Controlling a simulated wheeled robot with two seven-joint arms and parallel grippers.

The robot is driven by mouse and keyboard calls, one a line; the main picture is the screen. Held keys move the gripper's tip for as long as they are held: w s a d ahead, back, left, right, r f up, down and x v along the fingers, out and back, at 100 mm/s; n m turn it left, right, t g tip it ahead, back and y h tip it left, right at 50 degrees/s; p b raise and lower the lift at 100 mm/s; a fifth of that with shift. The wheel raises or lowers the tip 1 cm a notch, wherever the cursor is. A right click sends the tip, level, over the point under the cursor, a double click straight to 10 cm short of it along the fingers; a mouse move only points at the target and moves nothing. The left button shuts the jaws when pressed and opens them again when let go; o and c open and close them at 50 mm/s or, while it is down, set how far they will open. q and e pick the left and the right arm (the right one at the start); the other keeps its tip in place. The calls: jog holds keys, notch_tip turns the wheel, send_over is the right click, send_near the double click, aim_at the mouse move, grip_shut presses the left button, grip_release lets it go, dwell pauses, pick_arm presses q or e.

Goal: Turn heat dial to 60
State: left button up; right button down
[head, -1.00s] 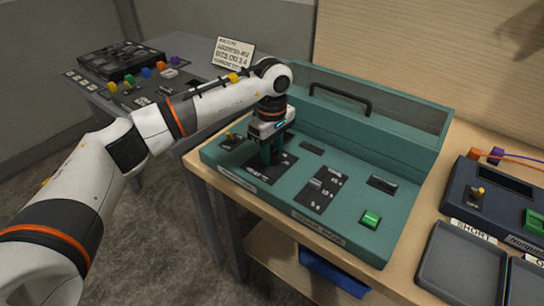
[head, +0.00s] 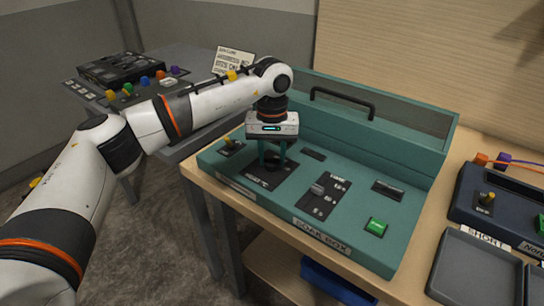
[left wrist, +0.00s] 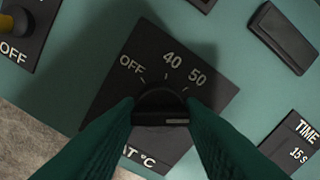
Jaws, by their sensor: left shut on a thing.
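The black heat dial (left wrist: 160,106) sits on a dark plate (left wrist: 117,98) marked "OFF", "40", "50" and "AT °C" on the teal console (head: 343,230). In the left wrist view its grip bar lies roughly level, with a pale mark near its right end. A 60 label is not visible; the right finger covers part of the plate. My left gripper (left wrist: 161,122) is shut on the dial, one green finger on each side. In the head view the left gripper (head: 273,162) points down onto the plate, and its fingers mostly hide the dial. My right gripper is not in view.
The console also has a yellow-tipped switch (head: 229,141), a time slider (head: 318,189) and a green button (head: 376,226). A handle (head: 343,101) stands behind. Grey trays (head: 470,268) and a dark blue device (head: 465,204) are at right.

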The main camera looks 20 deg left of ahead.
aim_at(272, 158)
pick_arm(q)
jog(key=shift+r+m, duration=0.1)
jog(key=shift+m, duration=1)
jog(key=o, duration=1)
notch_tip(272, 158, up, 12)
jog(key=b, duration=0.1)
